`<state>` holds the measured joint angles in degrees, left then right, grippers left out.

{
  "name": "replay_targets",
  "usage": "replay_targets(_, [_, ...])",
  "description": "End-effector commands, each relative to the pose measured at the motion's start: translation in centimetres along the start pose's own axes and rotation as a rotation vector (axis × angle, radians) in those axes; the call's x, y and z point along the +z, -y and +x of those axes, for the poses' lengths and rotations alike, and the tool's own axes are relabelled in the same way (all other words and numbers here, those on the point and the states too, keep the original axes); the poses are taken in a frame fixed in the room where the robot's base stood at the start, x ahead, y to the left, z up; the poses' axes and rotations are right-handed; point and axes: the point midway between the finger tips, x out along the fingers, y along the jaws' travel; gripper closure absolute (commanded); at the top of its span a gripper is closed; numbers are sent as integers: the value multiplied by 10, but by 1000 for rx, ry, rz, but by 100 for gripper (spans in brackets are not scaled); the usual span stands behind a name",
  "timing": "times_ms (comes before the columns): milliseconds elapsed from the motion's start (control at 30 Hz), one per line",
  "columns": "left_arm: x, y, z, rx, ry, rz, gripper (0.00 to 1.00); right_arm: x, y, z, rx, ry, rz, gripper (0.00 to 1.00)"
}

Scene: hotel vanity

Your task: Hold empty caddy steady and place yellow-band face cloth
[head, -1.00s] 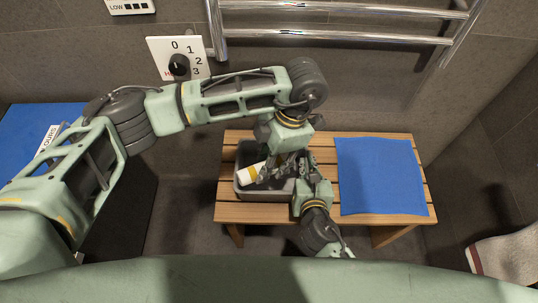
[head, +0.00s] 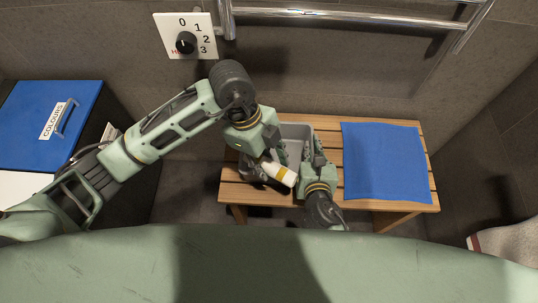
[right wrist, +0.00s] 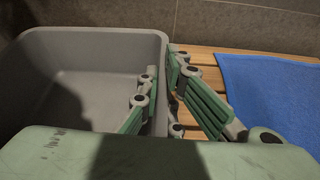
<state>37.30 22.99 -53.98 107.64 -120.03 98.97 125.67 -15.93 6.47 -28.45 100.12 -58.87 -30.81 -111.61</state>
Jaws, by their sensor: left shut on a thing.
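The grey caddy (head: 296,130) stands on the left part of the wooden bench; my left gripper hides much of it in the head view. Its visible inside (right wrist: 75,85) looks empty in the right wrist view. My left gripper (head: 262,170) is shut on the rolled white face cloth with a yellow band (head: 281,174). It holds the roll tilted, over or just before the caddy's near side; its height is unclear. My right gripper (head: 310,155) straddles the caddy's right wall, one finger inside and one outside (right wrist: 162,90). Whether the fingers press the wall is unclear.
A blue cloth (head: 385,160) lies flat on the right of the slatted bench (head: 430,180). A blue-lidded bin (head: 50,120) marked COLOURS stands at the left. A chrome rail (head: 340,18) and a dial plate (head: 187,37) are on the wall behind. A pale woven item (head: 505,235) is at lower right.

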Motion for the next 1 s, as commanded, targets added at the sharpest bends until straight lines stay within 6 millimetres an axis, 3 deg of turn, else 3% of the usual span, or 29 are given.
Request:
replay_targets(200, [-1,-8,4,-98,0,-317,87,0,0,0,1,0,0,100])
replay_targets(400, [-3,-9,8,-142,1,-460,87,0,0,0,1,0,0,100])
replay_targets(633, [1,-1,7,-152,3,-489,87,0,0,0,1,0,0,100])
replay_targets(1000, [17,30,2,-149,3,-487,87,0,0,0,1,0,0,100])
